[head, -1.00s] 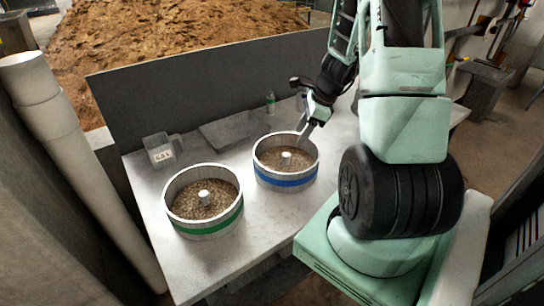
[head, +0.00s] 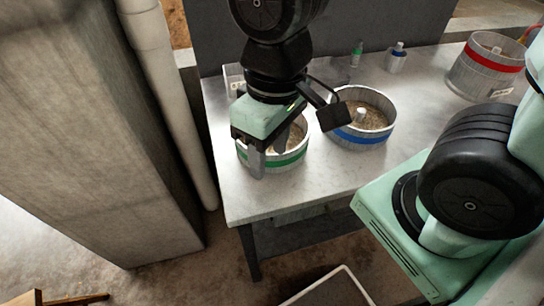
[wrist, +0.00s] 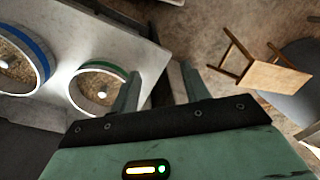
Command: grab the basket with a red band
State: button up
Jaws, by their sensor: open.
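The basket with a red band (head: 484,72) stands upright at the back right of the table in the head view. It is partly cut by nothing but stands close behind my black arm joint. My gripper (head: 268,153) is open and empty, far to its left, in front of the green-banded basket (head: 288,162). In the wrist view my open fingers (wrist: 162,90) have nothing between them, and the green-banded basket (wrist: 112,72) is to their left. The red-banded basket is not in the wrist view.
A blue-banded basket (head: 362,138) holding grain stands between the green and red ones. A small green-labelled bottle (head: 356,56) and another small container (head: 396,60) stand at the back. The table (head: 430,100) is bare between the blue and red baskets.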

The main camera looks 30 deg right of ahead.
aim_at(494, 56)
jog(key=z, duration=2.1)
jog(key=i+l+u, duration=0.1)
jog(key=u, duration=1)
jog(key=i+l+u, duration=0.25)
jog(key=l, duration=0.15)
jog(key=l+u, duration=0.25)
jog(key=i+l+u, duration=0.25)
jog(key=l, duration=1.05)
